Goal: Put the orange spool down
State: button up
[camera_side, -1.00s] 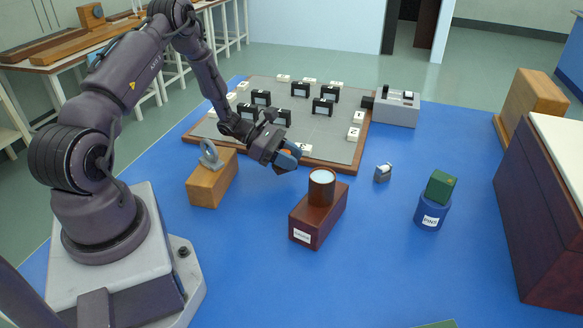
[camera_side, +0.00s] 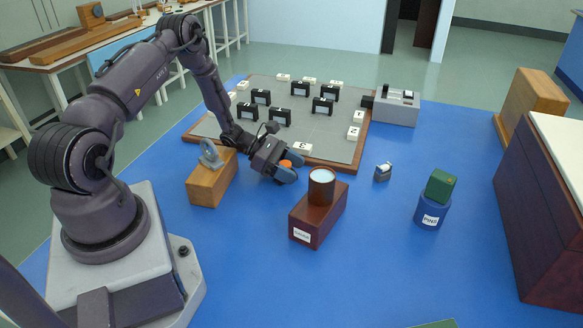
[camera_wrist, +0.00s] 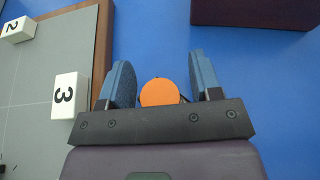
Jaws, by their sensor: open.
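The orange spool (camera_wrist: 159,92) shows as a round orange face in the wrist view, between the two blue fingers of my gripper (camera_wrist: 164,82). There are gaps between it and both fingers. In the side view a bit of the orange spool (camera_side: 286,163) shows at my gripper (camera_side: 288,177), which is low over the blue table. My gripper is open around the spool, beside the front edge of the grey board. The spool's underside is hidden, so its contact with the table cannot be seen.
A dark red block (camera_side: 318,226) with a brown jar (camera_side: 321,188) stands just right of my gripper. A wooden block (camera_side: 207,187) with a grey ring stands to the left. The wood-edged grey board (camera_side: 340,140) with numbered tags lies behind. Blue table (camera_side: 375,245) is clear at front right.

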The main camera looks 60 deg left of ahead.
aim_at(286, 163)
jog(key=shift+r, duration=0.1)
jog(key=shift+s+a+r, duration=0.1)
jog(key=shift+a+r, duration=0.05)
jog(key=shift+a, duration=0.05)
jog(key=v, duration=0.5)
jog(key=s+d+r+m+g+y, duration=0.2)
jog(key=d+r+m+g, duration=0.2)
jog(key=d+r+m, duration=0.55)
jog(key=s+d+r+m+g+y, duration=0.1)
jog(key=s+d+r+m+g, duration=0.3)
jog(key=r, duration=0.9)
jog(key=s+d+r+m+t+y, duration=0.4)
jog(key=s+d+r+m+y, duration=0.2)
jog(key=s+m, duration=0.4)
notch_tip(286, 163, up, 3)
jog(key=d+m, duration=0.1)
jog(key=m, duration=0.2)
jog(key=shift+s+f+y, duration=0.2)
jog(key=shift+s+y, duration=0.1)
jog(key=shift+m, duration=0.25)
